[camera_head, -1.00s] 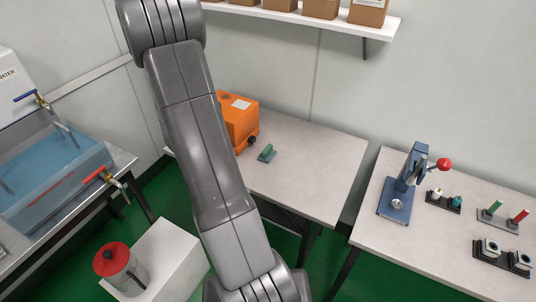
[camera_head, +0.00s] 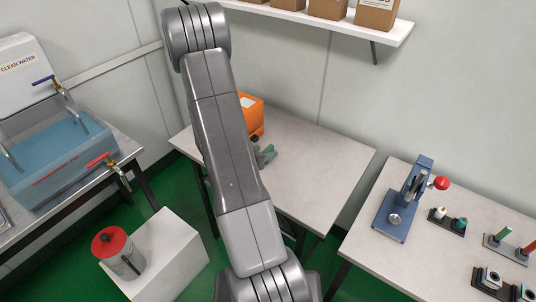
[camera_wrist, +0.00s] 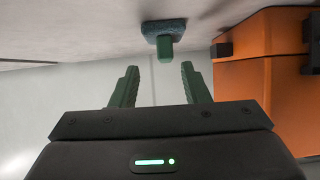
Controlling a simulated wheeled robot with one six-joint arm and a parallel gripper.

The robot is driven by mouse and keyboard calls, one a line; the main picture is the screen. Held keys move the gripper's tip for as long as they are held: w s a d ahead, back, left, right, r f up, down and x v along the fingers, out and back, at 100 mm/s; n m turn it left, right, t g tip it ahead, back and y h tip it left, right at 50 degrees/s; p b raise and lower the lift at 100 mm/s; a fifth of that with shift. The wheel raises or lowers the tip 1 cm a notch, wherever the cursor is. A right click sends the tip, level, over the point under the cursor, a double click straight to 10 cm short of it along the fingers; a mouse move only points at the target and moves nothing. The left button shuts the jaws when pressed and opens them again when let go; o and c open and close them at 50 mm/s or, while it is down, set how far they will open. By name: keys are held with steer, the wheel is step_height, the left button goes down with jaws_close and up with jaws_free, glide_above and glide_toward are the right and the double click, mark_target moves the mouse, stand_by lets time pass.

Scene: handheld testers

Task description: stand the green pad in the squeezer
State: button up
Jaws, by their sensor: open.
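In the wrist view, a small green block on a dark blue-grey base, which I take as the green pad (camera_wrist: 163,28), sits on the pale table top, seen upside down. My gripper (camera_wrist: 159,68) is open, its two green fingers pointing at it, with nothing between them. The pad is just beyond the fingertips, apart from them. In the head view, a green-grey shape (camera_head: 265,156) shows beside my arm; I cannot tell pad from fingers there. A blue lever press with a red knob, possibly the squeezer (camera_head: 404,205), stands on the right table.
An orange box (camera_head: 250,115) stands close to the pad, partly behind my arm. Small racks (camera_head: 447,221) lie right of the press. A water basin (camera_head: 60,165) is at left; a red-lidded can (camera_head: 118,255) stands on a white block. The middle table's right part is clear.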

mark_target(268, 148)
steer(key=shift+w+a+p+x, duration=0.1)
steer(key=shift+w+p+x, duration=0.1)
steer(key=shift+x, duration=1.15)
steer(key=shift+w+a+p+x, duration=0.1)
steer(key=shift+a+p+x, duration=0.05)
steer(key=shift+x, duration=1.2)
steer(key=shift+s+r, duration=0.1)
jaws_close()
steer(key=shift+r, duration=0.1)
